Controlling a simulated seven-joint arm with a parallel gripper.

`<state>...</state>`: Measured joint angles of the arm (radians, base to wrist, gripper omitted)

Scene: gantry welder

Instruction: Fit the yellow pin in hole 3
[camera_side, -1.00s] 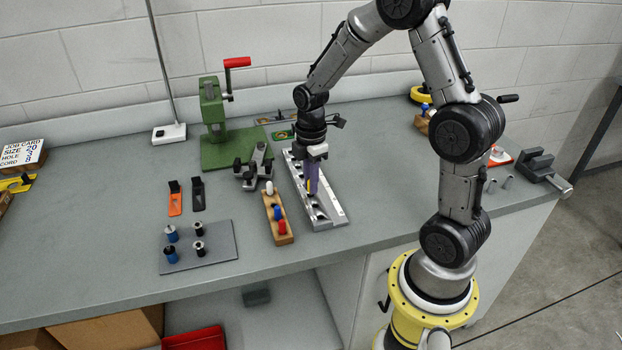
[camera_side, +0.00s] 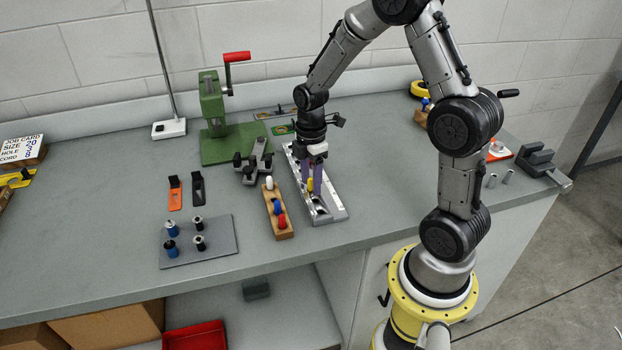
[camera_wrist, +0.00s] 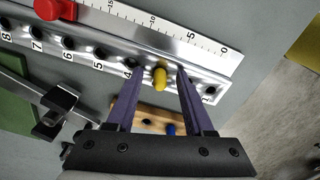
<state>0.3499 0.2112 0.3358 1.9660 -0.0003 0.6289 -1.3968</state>
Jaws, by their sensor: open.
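The yellow pin (camera_wrist: 160,80) stands in the metal hole strip (camera_wrist: 82,50), one place past the hole marked 4 towards 1. That place fits hole 3; its own number is hidden. The pin's top sticks up above the strip, and it also shows in the side view (camera_side: 310,184). My gripper (camera_wrist: 157,75) is open, with one purple finger on each side of the pin and a visible gap at both. In the side view my gripper (camera_side: 312,191) is low over the strip.
A wooden block (camera_side: 278,222) with white, blue and red pins stands left of the strip. A black clamp (camera_side: 253,165) and green press (camera_side: 213,110) stand further left and behind.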

